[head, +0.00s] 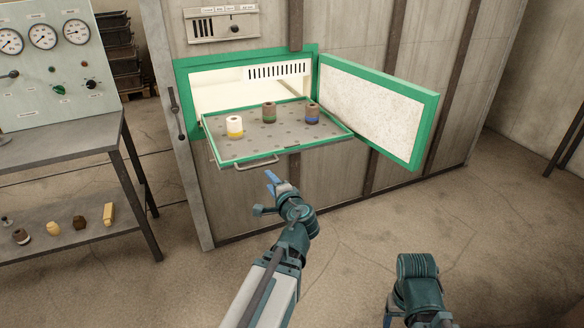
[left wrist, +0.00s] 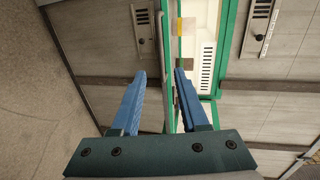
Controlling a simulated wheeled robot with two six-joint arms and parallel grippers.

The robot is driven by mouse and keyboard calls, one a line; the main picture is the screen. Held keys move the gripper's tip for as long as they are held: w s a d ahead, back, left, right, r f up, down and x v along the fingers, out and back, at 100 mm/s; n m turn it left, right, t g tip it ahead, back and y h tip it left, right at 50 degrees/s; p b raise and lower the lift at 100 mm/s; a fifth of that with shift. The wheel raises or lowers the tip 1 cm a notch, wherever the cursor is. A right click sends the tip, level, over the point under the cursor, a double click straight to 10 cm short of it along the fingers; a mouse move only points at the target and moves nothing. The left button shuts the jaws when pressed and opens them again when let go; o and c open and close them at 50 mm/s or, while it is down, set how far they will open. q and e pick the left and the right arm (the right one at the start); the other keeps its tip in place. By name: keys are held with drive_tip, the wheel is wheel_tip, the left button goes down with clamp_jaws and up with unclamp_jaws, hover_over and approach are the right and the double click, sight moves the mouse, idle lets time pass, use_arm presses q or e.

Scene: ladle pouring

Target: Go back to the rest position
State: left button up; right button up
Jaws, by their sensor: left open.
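My left gripper (head: 268,192) is open and empty, just below and in front of the tray handle (head: 258,164). In the left wrist view its two blue fingers (left wrist: 160,74) stand apart, with the tray's edge showing beyond them. The green-rimmed tray (head: 226,161) is pulled out of the open kiln chamber.
The kiln door (head: 426,130), green-framed, hangs open to the right. A grey bench (head: 60,138) with a gauge panel (head: 45,60) stands at the left, with several small pieces on its lower shelf (head: 70,237). The floor in front is clear.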

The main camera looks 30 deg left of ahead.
use_arm(q)
drive_tip(key=shift+d, duration=0.1)
drive_tip(key=s+d+f+n+g+h, duration=0.2)
drive_tip(key=s+d+f+g+h, duration=0.1)
drive_tip(key=d+f, duration=0.4)
drive_tip(key=s+d+f+n+g+h, duration=0.25)
drive_tip(key=d+f, duration=0.35)
drive_tip(key=d, duration=0.3)
drive_tip(key=s+d+f+g+h, duration=0.2)
drive_tip(key=s+d, duration=0.4)
drive_tip(key=d, duration=0.2)
drive_tip(key=s+d+f+g+h, duration=0.25)
drive_tip(key=s+d, duration=0.25)
drive_tip(key=d, duration=0.3)
wheel_tip(320, 180, up, 18)
drive_tip(key=p, duration=1.8)
drive_tip(key=shift+s+a+r+h, duration=0.15)
drive_tip(key=shift+s+h, duration=0.05)
drive_tip(key=shift+h, duration=0.1)
